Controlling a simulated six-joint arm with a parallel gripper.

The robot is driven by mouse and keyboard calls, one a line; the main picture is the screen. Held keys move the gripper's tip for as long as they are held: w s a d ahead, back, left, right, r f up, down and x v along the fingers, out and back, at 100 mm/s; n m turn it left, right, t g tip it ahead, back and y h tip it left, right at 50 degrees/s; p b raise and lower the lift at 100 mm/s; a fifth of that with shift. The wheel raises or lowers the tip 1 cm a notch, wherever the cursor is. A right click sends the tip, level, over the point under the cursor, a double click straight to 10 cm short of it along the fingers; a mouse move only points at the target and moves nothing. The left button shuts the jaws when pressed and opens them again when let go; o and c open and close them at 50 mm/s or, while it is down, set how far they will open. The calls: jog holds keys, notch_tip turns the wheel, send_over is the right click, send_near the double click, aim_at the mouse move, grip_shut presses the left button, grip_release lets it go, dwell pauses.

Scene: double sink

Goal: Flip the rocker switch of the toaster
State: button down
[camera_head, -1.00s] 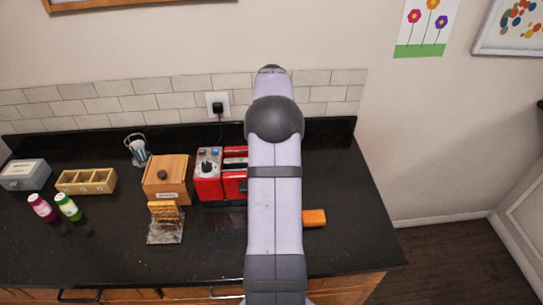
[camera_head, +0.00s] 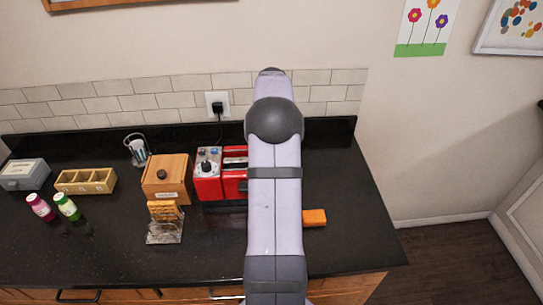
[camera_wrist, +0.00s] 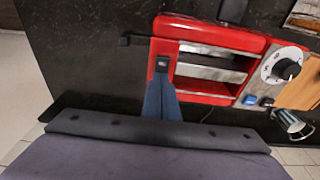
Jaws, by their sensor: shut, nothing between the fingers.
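The red toaster (camera_head: 207,188) stands on the dark counter, with its right part hidden behind my arm in the head view. In the wrist view the toaster (camera_wrist: 225,36) shows two slots, a white dial (camera_wrist: 281,66) and a small blue button (camera_wrist: 250,100). A small dark piece with a light mark, which looks like the rocker switch (camera_wrist: 162,63), sits on the red top near the end of the slots. My gripper (camera_wrist: 161,80) is shut and empty, its blue fingertips right at this dark piece. I cannot tell whether they touch it. The head view hides my gripper.
A wooden box (camera_head: 165,180) stands close to the toaster's left. A toast rack (camera_head: 165,226) stands in front of the box. An orange block (camera_head: 314,217) lies right of my arm. A plug (camera_head: 217,108) sits in the wall outlet behind. The counter's right end is clear.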

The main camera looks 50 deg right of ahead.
jog(key=shift+a+f, duration=0.1)
jog(key=shift+f, duration=0.15)
jog(key=shift+s, duration=0.1)
notch_tip(320, 180, up, 7)
jog(key=p, duration=0.6)
dwell(0.3)
dwell(0.4)
